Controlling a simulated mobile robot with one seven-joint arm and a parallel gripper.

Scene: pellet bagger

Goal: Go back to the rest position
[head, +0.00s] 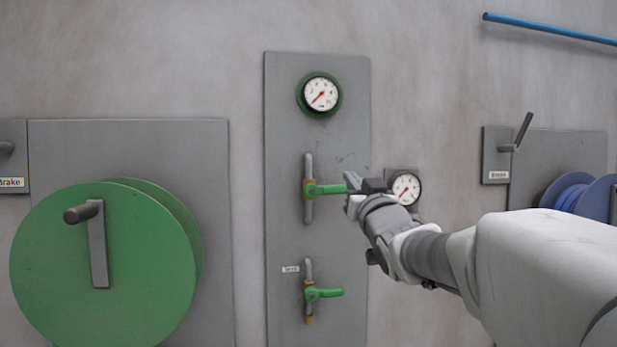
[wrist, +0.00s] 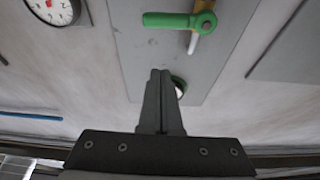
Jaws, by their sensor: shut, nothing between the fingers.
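My gripper (head: 351,185) is in front of the right edge of the grey panel (head: 283,140) in the head view. It is beside the tip of the upper green valve handle (head: 327,189), which lies level, pointing right. Whether they touch cannot be told from the head view. In the wrist view the closed fingers (wrist: 161,78) are together with nothing between them. The green valve (wrist: 180,20) shows there beyond the fingertips, apart from them. A lower green valve (head: 325,293), also with a level handle, is on the same panel.
A green-rimmed gauge (head: 319,95) is at the panel's top. A second gauge (head: 405,189) is on the wall just behind my wrist. A large green reel (head: 100,270) with a crank stands at left, a blue reel (head: 580,198) at right. A blue pipe (head: 550,28) runs at upper right.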

